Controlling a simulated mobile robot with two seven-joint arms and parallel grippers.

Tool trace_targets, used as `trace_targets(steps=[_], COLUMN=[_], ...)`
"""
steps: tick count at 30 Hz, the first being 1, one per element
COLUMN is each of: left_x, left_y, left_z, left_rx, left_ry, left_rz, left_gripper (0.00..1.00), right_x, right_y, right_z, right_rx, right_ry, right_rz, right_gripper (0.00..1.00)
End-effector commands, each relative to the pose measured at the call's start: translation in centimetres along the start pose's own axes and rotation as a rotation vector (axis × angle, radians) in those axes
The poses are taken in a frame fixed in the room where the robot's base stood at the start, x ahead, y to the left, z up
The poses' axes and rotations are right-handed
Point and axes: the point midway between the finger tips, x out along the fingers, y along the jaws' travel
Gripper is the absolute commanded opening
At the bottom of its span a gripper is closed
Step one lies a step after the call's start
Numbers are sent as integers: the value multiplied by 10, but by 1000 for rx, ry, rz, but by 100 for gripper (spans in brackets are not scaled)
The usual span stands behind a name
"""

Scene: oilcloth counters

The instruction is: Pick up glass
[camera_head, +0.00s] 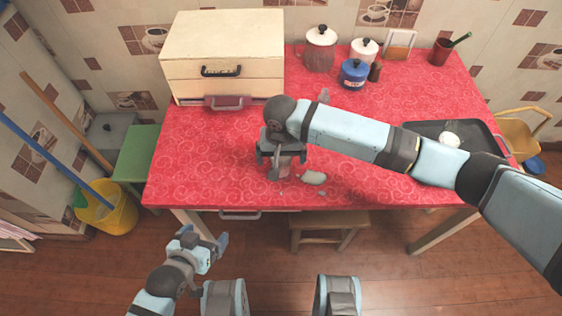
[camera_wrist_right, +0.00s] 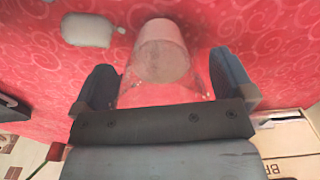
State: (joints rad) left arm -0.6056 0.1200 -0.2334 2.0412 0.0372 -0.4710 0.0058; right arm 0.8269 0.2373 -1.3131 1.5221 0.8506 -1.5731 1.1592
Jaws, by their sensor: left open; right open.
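A clear glass (camera_wrist_right: 165,55) shows in the right wrist view on the red patterned cloth, with its pale round end away from my gripper. My right gripper (camera_wrist_right: 175,85) is open, with one finger on each side of the glass's wider clear part. A gap shows beside the glass, and the fingers do not look closed on it. In the head view my right gripper (camera_head: 282,160) is over the front middle of the red counter (camera_head: 210,165) and largely hides the glass. My left gripper (camera_head: 208,242) is open and empty, off the counter's front edge.
A grey-white flat piece (camera_head: 313,178) and small grey bits lie beside the right gripper. A cream box with drawers (camera_head: 222,50) stands at the back left. Lidded pots (camera_head: 320,50) stand at the back; a dark tray (camera_head: 428,128) lies right. A stool (camera_head: 330,222) is below.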

Motion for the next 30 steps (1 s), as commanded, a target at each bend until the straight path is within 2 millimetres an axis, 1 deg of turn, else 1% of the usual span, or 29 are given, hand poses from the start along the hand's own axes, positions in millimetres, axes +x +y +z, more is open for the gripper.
trace_targets(steps=[6, 11, 12, 14, 24, 30], left_x=[0, 0, 0, 0, 0, -1], left_y=[0, 0, 0, 0, 0, -1], left_z=[-1, -2, -2, -2, -2, -2], left_rx=[0, 0, 0, 0, 1, 4], left_ry=[3, 4, 5, 5, 5, 5], left_rz=[0, 0, 0, 0, 0, 0], left_gripper=[91, 91, 91, 91, 91, 91], right_x=[0, 0, 0, 0, -2, -9], right_y=[0, 0, 0, 0, 0, -1], right_z=[0, 0, 0, 0, 0, 0], right_rx=[0, 0, 0, 0, 0, 0], right_ry=[0, 0, 0, 0, 1, 1], right_rz=[-1, -1, -1, -1, -2, -3], right_gripper=[100, 63, 54, 40, 40, 40])
